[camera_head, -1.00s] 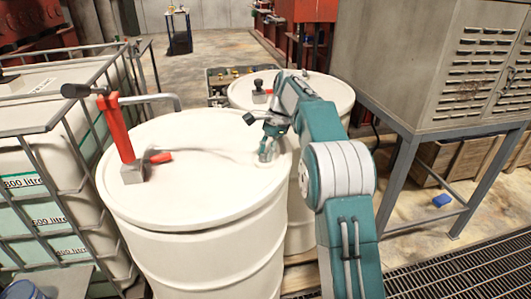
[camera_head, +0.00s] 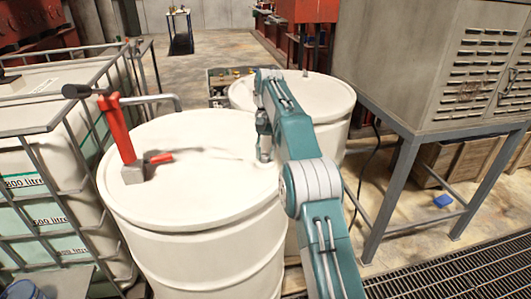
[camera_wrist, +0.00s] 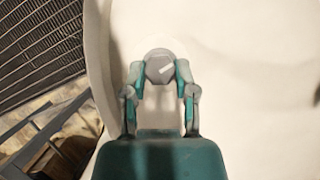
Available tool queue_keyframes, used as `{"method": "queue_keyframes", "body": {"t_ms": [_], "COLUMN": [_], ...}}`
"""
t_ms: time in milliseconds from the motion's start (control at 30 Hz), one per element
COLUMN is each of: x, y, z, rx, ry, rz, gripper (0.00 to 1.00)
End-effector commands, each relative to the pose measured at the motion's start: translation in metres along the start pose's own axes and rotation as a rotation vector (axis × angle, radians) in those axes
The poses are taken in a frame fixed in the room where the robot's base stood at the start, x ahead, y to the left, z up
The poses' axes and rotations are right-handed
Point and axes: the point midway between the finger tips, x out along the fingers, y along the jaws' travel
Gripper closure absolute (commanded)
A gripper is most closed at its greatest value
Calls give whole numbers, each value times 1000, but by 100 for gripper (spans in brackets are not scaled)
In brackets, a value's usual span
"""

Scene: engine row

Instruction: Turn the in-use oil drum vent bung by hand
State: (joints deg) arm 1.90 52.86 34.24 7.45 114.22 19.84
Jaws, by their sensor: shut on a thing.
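The front white oil drum (camera_head: 180,212) stands upright, with a red hand pump (camera_head: 120,128) fixed on its lid at the left. In the head view my gripper (camera_head: 264,150) is at the right part of the front drum's lid. The bung is mostly hidden there by the fingers.
A second white drum (camera_head: 328,92) stands behind, partly covered by my arm. A caged liquid tank (camera_head: 40,130) is close on the left. A grey louvred cabinet (camera_head: 420,60) on legs stands at the right. Floor grating (camera_head: 440,262) lies at the lower right.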

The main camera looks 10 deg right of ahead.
Motion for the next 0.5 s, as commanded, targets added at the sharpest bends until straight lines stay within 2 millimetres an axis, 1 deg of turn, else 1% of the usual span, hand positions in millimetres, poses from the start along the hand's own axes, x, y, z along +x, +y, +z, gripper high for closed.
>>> {"method": "queue_keyframes", "body": {"t_ms": [33, 200, 500], "x": [3, 3, 3], "y": [-1, -2, -2], "z": [-2, -2, -2], "rx": [-17, -55, -70], "ry": [1, 1, 0], "rz": [7, 22, 28], "gripper": [100, 100, 100]}}
